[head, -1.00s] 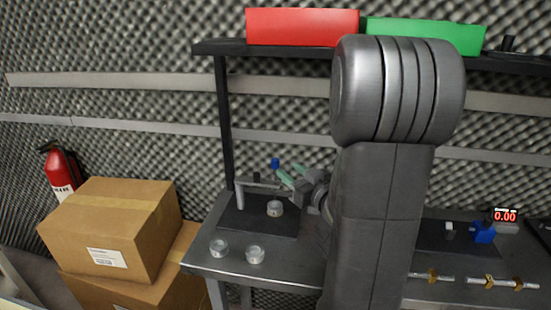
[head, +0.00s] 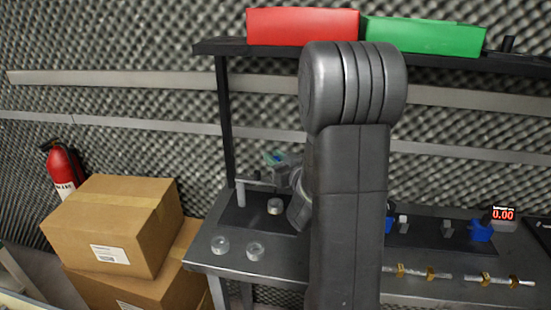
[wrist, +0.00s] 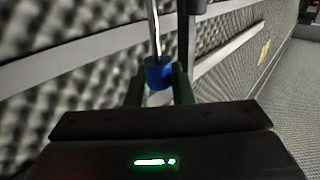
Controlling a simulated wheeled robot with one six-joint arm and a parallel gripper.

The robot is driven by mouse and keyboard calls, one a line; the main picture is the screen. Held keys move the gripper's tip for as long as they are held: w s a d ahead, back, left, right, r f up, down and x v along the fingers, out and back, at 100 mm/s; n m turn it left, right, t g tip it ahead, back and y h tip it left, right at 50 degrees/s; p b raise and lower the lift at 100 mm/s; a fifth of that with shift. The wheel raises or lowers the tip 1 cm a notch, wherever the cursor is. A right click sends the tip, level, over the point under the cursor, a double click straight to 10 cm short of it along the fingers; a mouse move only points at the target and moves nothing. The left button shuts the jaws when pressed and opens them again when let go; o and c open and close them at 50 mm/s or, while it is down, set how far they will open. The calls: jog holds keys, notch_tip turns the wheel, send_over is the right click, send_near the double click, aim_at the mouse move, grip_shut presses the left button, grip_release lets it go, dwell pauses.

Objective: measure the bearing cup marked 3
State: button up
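My gripper (wrist: 158,88) has its green fingers closed around a blue grip (wrist: 158,72) with a thin metal rod, which looks like a gauge. In the head view the blue grip (head: 276,158) is small, above the back left of the table. One pale ring-shaped cup (head: 274,206) stands on the dark mat below my gripper, beside a post with a horizontal arm (head: 240,192). Two more clear cups stand at the front left, one further left (head: 220,245) and one to its right (head: 255,252). Marks on the cups are too small to read. The red display (head: 503,215) reads 0.00.
My arm hides the table's middle. Blue holders, one at the right (head: 482,232), and small grey blocks stand on the right mat. Metal rods with brass parts (head: 430,272) lie in front. Red (head: 302,26) and green (head: 425,35) bins sit on the shelf; cardboard boxes (head: 112,225) stand left.

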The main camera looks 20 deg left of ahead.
jog(key=shift+c, duration=0.8)
notch_tip(320, 180, down, 5)
jog(key=b, duration=0.5)
jog(key=shift+r, duration=0.1)
jog(key=o, duration=0.8)
jog(key=b+v, duration=0.1)
jog(key=v, duration=1.3)
jog(key=shift+a, duration=0.1)
